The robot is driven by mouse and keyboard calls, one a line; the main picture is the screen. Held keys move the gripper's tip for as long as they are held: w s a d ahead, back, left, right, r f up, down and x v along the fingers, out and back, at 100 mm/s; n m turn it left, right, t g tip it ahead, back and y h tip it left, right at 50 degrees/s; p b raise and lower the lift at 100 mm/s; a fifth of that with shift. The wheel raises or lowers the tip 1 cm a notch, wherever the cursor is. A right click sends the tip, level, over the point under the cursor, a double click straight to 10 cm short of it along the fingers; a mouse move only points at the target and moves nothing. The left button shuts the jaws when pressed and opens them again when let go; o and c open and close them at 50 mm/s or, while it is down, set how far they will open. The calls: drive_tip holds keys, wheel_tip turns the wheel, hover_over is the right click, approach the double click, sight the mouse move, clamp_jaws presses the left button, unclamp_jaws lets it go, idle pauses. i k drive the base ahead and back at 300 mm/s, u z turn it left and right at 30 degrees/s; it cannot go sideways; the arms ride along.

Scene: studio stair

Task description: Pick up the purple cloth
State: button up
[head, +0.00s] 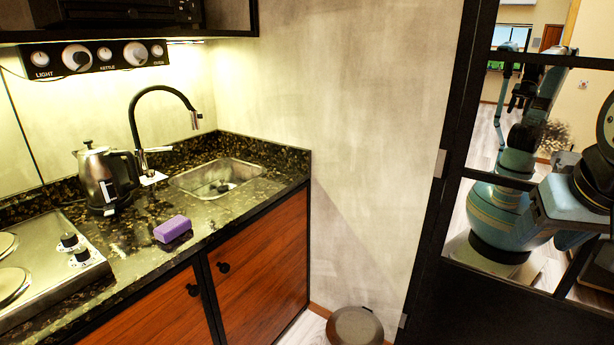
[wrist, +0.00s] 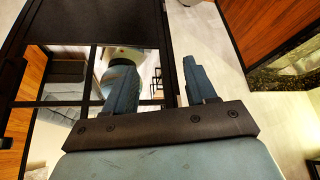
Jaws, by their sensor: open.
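The purple cloth (head: 173,229) is a small folded block. It lies flat on the dark speckled counter (head: 135,262), near its front edge, between the hob and the sink. My gripper (wrist: 157,64) shows in the wrist view with its two blue-grey fingers apart and nothing between them. It points toward a dark-framed glass door, away from the cloth. The cloth does not show in the wrist view.
A kettle (head: 106,179) stands behind the cloth. A hob (head: 50,270) is to its left. The sink (head: 217,178) with a black tap (head: 160,93) is behind right. A round bin (head: 355,327) stands on the floor. The dark-framed door (head: 440,200) is at right.

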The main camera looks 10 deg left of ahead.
sight(167, 232)
drive_tip(key=u, duration=2.05)
drive_tip(key=k, duration=0.5)
drive_tip(key=z, duration=0.05)
drive_tip(key=i, duration=1.4)
drive_tip(key=u, duration=0.2)
